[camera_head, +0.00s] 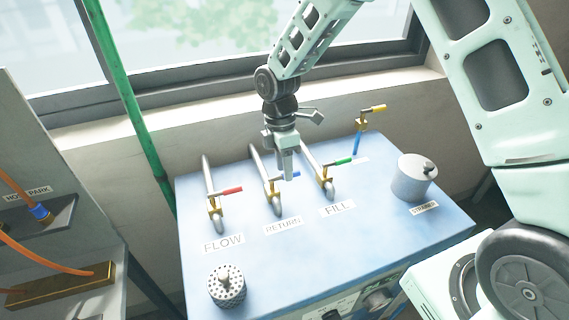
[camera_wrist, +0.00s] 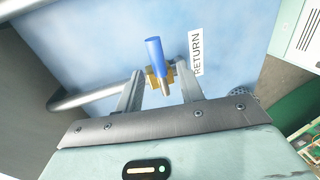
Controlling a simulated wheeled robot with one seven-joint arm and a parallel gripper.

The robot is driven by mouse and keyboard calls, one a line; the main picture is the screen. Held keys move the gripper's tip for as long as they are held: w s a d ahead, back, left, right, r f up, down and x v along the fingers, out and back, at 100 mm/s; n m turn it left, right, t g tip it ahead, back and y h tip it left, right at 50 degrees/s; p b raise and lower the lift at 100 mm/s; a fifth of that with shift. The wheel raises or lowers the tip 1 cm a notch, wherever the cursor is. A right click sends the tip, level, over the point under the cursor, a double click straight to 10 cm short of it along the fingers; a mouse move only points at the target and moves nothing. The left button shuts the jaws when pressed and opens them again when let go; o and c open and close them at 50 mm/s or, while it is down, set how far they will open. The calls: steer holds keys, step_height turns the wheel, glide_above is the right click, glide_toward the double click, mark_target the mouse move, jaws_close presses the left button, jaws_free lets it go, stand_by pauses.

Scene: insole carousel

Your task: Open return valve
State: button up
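The return valve is a brass valve on a silver pipe with a blue handle (camera_head: 291,175), behind the RETURN label (camera_head: 283,226). In the head view the handle points right, across the pipe. My gripper (camera_head: 287,165) points down at this valve and partly hides it. In the wrist view the blue handle (camera_wrist: 155,55) and brass body (camera_wrist: 159,76) show between and just beyond the two fingers of my gripper (camera_wrist: 162,84). The fingers stand apart, one on each side of the handle, and I see no clear contact.
The FLOW valve with a red handle (camera_head: 231,190) stands left, and the FILL valve with a green handle (camera_head: 342,161) stands close on the right. A yellow-handled valve (camera_head: 376,109) is at the back. A strainer canister (camera_head: 413,178) and a perforated cylinder (camera_head: 226,287) stand on the blue top.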

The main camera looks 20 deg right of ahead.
steer(key=shift+s+f, duration=0.1)
steer(key=shift+f, duration=0.35)
steer(key=shift+c, duration=0.4)
jaws_close()
